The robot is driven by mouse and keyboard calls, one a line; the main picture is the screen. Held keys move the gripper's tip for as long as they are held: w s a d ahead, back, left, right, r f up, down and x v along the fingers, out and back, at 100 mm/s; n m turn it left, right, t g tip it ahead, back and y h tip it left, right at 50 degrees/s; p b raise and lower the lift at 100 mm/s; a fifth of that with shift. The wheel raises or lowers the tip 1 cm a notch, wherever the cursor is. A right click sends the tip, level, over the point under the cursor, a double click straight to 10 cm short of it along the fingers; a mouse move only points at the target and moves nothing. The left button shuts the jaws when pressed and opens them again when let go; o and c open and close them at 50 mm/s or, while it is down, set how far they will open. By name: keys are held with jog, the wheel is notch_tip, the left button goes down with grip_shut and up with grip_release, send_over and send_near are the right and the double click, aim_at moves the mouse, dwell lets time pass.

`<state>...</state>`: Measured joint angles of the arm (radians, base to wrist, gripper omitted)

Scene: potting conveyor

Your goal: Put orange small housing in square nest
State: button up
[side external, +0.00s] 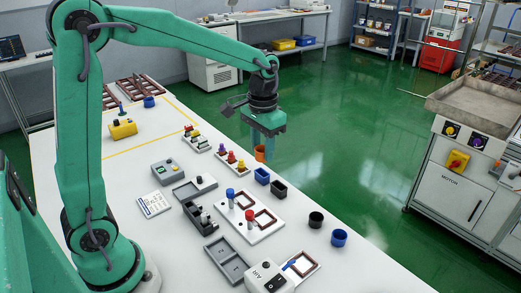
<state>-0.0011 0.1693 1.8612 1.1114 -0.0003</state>
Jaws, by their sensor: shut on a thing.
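My gripper (264,140) hangs from my green arm above the far right part of the white table. It is shut on the orange small housing (259,154), a small orange cup shape held below the jaws, clear of the table. Which frame is the square nest I cannot tell.
Blue (262,176) and black (279,188) square housings stand just below the gripper. Round black (316,219) and blue (339,238) cups stand at the right edge. Red (250,215) and blue (230,193) knobs rise beside the frames. Grey trays (227,262) lie left.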

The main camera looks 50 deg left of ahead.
jog(key=s+a+f+n, duration=0.3)
jog(key=s+a+n, duration=0.4)
jog(key=a, duration=0.3)
jog(key=s+a+f+n, duration=0.4)
jog(key=s+a+n, duration=0.2)
jog(key=s+a, duration=0.4)
jog(key=shift+s+a+n, duration=0.3)
jog(key=shift+a+n, duration=0.1)
jog(key=shift+a, duration=0.05)
jog(key=shift+f, duration=0.15)
send_over(145, 188)
notch_tip(145, 188, down, 7)
jog(key=shift+a+r, duration=0.1)
jog(key=shift+f, duration=2.05)
jog(key=shift+f, duration=0.15)
